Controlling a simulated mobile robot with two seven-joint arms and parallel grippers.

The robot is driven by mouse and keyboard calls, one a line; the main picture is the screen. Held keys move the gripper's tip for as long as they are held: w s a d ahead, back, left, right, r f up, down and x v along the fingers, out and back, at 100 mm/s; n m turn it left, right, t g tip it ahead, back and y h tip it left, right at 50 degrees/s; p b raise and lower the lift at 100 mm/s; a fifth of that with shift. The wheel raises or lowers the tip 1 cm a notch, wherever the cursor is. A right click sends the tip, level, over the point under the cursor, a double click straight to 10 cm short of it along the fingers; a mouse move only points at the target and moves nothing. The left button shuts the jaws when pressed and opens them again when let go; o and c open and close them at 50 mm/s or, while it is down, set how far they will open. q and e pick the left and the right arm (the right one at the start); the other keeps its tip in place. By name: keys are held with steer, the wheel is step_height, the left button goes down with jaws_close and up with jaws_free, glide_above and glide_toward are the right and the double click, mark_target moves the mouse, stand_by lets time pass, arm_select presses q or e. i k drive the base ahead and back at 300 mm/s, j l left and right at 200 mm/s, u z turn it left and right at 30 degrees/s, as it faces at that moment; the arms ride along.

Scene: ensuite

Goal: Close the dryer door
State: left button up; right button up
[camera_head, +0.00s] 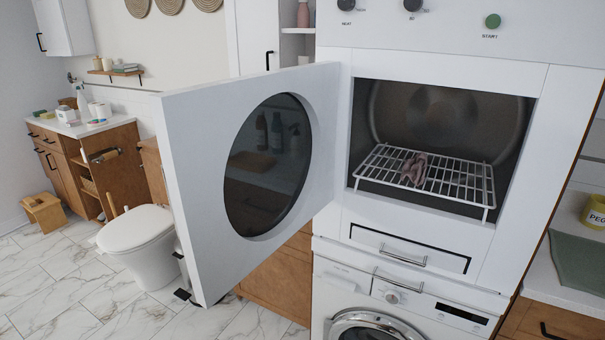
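The dryer (570,130) is a white stacked unit at the right, with knobs along its top panel. Its white door (180,170) stands wide open, swung out to the left toward me, with a round dark window (265,165) in it. The door joins the dryer at the left of the opening. Inside the dark drum space is a white wire rack (470,183) with a small pinkish-brown cloth item (415,168) on it. Neither of my grippers shows in the view.
A washing machine (345,285) stands under the dryer. A toilet (140,240) and a wooden vanity (70,165) are behind the door at the left. A counter with a green cloth (580,262) and a yellow tub (594,212) is at the right. Marble floor (50,290) is clear at the lower left.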

mark_target(248, 161)
steer(key=j+z, duration=0.15)
steer(key=z, duration=1.15)
steer(key=j, duration=2.6)
